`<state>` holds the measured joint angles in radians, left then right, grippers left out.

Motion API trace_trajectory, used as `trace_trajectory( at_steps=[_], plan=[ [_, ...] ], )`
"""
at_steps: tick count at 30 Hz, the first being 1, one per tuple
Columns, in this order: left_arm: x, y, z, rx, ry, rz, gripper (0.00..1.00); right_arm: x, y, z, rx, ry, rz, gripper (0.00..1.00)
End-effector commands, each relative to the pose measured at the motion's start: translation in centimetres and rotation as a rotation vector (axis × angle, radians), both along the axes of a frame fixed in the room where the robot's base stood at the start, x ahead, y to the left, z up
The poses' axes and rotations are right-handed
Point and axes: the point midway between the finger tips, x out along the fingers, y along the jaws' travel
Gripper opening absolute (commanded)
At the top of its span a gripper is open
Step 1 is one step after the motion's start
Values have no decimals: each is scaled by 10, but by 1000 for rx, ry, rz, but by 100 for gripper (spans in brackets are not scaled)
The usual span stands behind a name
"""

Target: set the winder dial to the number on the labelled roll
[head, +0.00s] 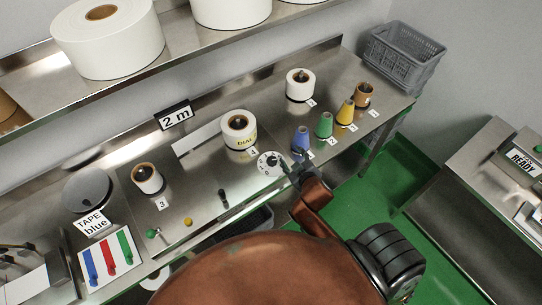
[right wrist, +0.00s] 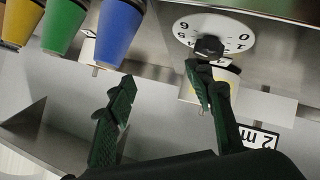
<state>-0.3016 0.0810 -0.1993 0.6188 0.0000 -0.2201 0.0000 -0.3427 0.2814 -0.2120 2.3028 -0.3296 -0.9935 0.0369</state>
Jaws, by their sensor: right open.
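The white winder dial (head: 270,162) is on the steel bench near its front edge. In the right wrist view the dial (right wrist: 184,27) has numbers around its rim and a black knob (right wrist: 209,45) at its centre. The labelled roll (head: 239,128), white with a yellow-lettered "DIAL" label, stands just behind the dial; a card with 4 is in front of it. I cannot read a number on the roll itself. My right gripper (right wrist: 160,92) is open and empty. One finger is close to the knob; I cannot tell if it touches. My left gripper is not in view.
Blue (head: 301,139), green (head: 325,125) and yellow (head: 346,111) cones stand right of the dial. A white roll (head: 300,84) is behind them. A "2 m" sign (head: 174,115) stands at the back. A small lever (head: 223,197) is left of the dial. A shelf with large rolls overhangs the back.

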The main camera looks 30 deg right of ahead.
Motion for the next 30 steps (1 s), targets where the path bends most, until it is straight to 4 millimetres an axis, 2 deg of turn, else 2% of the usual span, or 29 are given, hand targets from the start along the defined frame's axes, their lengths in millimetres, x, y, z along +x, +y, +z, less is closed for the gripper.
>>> trace_trajectory(
  at_steps=[1,5,8,11,13,15,17,18,19,21,23,24,26,27,29,30],
  plan=[
    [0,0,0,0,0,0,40,17,4,16,-38,-57,33,48],
    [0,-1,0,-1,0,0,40,56,25,67,-147,-226,138,48],
    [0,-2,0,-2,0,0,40,85,54,114,-253,-380,251,48],
    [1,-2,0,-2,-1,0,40,109,103,170,-396,-567,417,48],
    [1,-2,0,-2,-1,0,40,116,151,207,-521,-709,576,48],
    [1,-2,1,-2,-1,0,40,113,203,230,-651,-835,759,48],
    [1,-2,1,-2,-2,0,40,104,246,237,-765,-923,926,48],
    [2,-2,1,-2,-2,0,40,96,272,235,-842,-967,1044,48],
    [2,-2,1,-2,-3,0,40,90,289,230,-899,-993,1134,48],
    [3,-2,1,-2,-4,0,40,75,320,208,-1033,-1027,1355,48],
    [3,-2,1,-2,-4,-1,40,63,335,180,-1146,-1020,1550,48],
    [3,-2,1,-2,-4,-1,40,57,337,158,-1221,-995,1682,48],
    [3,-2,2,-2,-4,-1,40,52,329,122,-1326,-923,1880,48],
    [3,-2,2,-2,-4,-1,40,51,316,99,-1389,-851,2010,48],
    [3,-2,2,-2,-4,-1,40,52,285,67,-1470,-707,2194,48],
    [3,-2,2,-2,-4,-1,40,54,260,50,-1513,-594,2305,48]
  ],
)
